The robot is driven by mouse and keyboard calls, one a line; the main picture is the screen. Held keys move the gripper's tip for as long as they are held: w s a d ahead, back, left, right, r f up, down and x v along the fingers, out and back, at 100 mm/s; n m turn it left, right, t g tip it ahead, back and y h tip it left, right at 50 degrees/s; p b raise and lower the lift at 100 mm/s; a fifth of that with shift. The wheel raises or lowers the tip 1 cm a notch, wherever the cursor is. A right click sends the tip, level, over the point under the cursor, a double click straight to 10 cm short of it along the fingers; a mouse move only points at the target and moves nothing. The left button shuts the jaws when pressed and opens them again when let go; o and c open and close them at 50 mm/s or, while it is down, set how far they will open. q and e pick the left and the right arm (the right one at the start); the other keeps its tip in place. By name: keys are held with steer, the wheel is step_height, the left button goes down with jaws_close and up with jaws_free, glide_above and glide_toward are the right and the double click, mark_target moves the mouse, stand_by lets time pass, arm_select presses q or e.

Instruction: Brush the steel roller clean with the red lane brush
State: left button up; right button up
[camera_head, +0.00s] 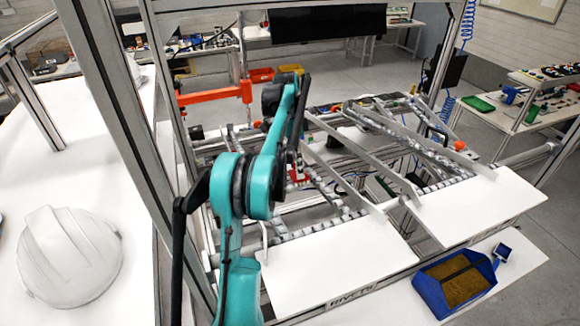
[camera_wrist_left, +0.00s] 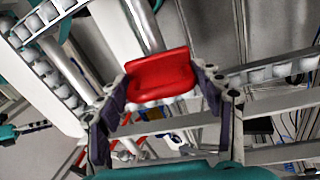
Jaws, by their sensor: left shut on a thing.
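My left gripper (camera_wrist_left: 163,95) is shut on the red lane brush (camera_wrist_left: 160,73), with one dark finger at each side of it. A pale strip shows along the brush's lower edge. A smooth steel roller (camera_wrist_left: 142,22) runs down from the top of the left wrist view to the brush; I cannot tell whether they touch. In the head view my teal left arm reaches over the lane frame, and a small red patch, seemingly the brush (camera_head: 298,172), shows beyond it. The gripper there is mostly hidden by the arm. My right gripper is not in view.
White boards (camera_head: 335,264) front the lanes, with slanted metal rails (camera_head: 365,160) above. A blue bin (camera_head: 455,284) with brown contents stands at front right. A white helmet shell (camera_head: 68,258) lies on the left table. A metal post (camera_head: 130,150) stands beside my left arm.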

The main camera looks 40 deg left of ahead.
arm_select(q)
steer(key=shift+w+d, duration=0.25)
steer(key=shift+w, duration=0.25)
steer(key=shift+w+d, duration=0.2)
steer(key=shift+w, duration=0.35)
steer(key=shift+c, duration=1.2)
steer(key=p+v, duration=0.5)
steer(key=shift+w+d+r, duration=0.15)
steer(key=shift+r, duration=0.05)
steer(key=shift+a+r+p, duration=0.25)
steer(key=shift+r+p, duration=0.05)
steer(key=shift+r, duration=0.1)
steer(key=shift+f, duration=0.1)
steer(key=p+v, duration=0.2)
steer(key=v, duration=0.1)
